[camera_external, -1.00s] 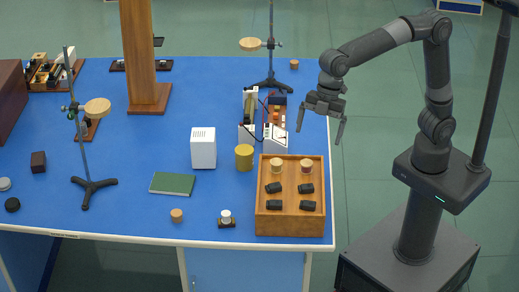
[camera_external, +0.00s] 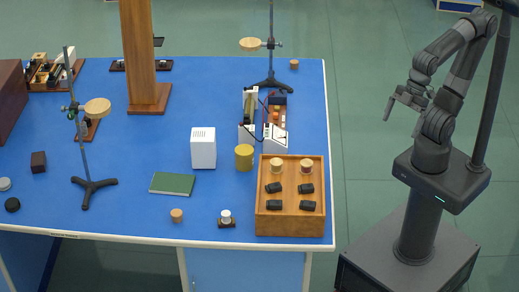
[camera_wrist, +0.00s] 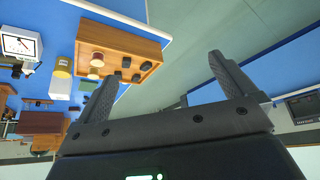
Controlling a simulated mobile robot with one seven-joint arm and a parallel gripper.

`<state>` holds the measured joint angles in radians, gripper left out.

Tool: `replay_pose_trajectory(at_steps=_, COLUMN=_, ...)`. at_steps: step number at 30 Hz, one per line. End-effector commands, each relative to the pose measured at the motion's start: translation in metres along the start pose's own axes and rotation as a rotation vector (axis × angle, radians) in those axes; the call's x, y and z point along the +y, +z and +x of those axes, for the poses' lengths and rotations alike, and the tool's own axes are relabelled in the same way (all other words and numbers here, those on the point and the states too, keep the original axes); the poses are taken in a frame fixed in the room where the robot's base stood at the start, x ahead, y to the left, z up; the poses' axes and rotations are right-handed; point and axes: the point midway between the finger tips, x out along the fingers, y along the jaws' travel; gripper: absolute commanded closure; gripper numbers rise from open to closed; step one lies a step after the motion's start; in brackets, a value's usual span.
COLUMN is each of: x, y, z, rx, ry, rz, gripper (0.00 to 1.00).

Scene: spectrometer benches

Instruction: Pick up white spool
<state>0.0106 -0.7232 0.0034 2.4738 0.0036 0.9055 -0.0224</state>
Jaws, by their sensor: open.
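A small white spool-like piece (camera_external: 226,215) stands upright on a small dark base near the front edge of the blue bench (camera_external: 130,210), left of the wooden tray. It is small in the external view, and I cannot make it out in the wrist view. My gripper (camera_external: 404,102) is off the bench to the right, above the floor and far from the white piece. Its two fingers are spread apart with nothing between them; they also show in the wrist view (camera_wrist: 165,70).
The wooden tray (camera_external: 290,226) holds black pieces and two round light-topped pieces at the bench's right front corner. Beside it are a yellow cylinder (camera_external: 244,158), a white box (camera_external: 203,149) and a green book (camera_external: 172,184). Tall stands rise farther back.

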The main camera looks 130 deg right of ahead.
Motion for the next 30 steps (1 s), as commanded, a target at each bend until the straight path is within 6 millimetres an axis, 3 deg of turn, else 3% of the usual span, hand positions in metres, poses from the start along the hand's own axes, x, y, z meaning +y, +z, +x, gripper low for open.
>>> replay_pose_trajectory(at_steps=6, x=-0.0013, y=0.0107, z=0.0019, rx=0.006, ry=-0.003, rz=0.016, gripper=0.02)
replay_pose_trajectory(at_steps=23, x=-0.0013, y=0.0099, z=0.0016, rx=0.006, ry=-0.003, rz=0.014, gripper=0.46)
replay_pose_trajectory(at_steps=30, x=-0.0011, y=0.0087, z=0.0015, rx=0.006, ry=-0.002, rz=0.014, gripper=0.46)
